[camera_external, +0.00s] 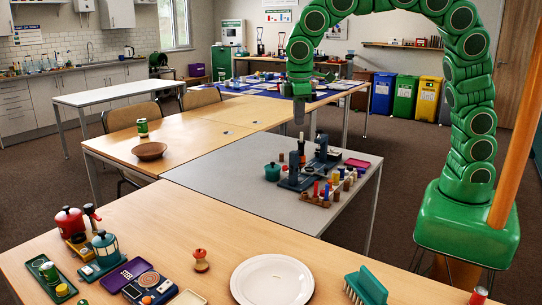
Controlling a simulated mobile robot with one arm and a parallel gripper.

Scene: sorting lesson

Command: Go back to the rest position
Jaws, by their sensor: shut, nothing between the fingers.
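My green arm arches over from its base at the right. The gripper points downward and looks narrow, shut with nothing held. It is small in this view, so the fingers do not show apart. It hangs clear, above and near a dark upright device (320,150) and a green pot (272,172) on the grey table.
Small coloured pegs (335,187) stand on the grey table.

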